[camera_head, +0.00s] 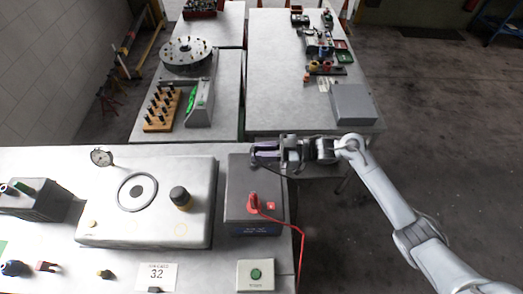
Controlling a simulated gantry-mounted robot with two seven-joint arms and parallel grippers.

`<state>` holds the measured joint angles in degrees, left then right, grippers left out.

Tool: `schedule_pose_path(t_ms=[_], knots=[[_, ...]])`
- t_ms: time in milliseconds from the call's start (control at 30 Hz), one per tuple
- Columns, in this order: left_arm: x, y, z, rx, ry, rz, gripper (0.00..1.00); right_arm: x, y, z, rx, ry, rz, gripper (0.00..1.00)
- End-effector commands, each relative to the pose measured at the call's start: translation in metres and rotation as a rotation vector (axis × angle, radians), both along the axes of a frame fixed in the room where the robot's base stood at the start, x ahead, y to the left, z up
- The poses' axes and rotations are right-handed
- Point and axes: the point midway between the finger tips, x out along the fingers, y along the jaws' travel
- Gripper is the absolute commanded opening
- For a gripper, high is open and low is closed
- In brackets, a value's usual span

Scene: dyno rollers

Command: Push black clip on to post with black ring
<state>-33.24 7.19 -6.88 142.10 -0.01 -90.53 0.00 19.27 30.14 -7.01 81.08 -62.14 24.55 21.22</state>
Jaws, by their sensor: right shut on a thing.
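My right gripper (266,152) comes in from the right and is over the far end of the grey box (236,212) on the near bench. It is shut on a small dark thing at its fingertips, which looks like the black clip; a thin dark line shows just below it. The gripper covers most of the clip, and I cannot tell whether it touches a post. The post with the black ring cannot be made out. A red clip (253,203) stands on the same box, with a red lead running from it. My left gripper is not in view.
A light panel (110,231) with a dark round knob (180,197) lies left of the box. A green-button box (256,275) is in front. A grey case (353,104) sits on the far bench, behind my right arm.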

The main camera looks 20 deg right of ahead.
Motion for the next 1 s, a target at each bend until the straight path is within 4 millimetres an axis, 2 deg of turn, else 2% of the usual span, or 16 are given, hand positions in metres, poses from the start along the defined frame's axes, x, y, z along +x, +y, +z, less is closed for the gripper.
schedule_pose_path(t_ms=[667,700,900,1000], knots=[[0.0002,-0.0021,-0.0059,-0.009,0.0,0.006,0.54,0.0,0.0001,-0.01,0.0,0.0,0.001,0.0],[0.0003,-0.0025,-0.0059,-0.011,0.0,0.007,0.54,0.0,0.0001,-0.01,0.0,0.0,0.001,0.26],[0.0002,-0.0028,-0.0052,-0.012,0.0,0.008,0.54,0.0,0.0001,-0.0094,0.0,0.0,0.0,0.54],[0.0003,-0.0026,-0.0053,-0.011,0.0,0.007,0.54,0.0,0.0001,-0.0094,0.0,0.0,0.0,0.54]])
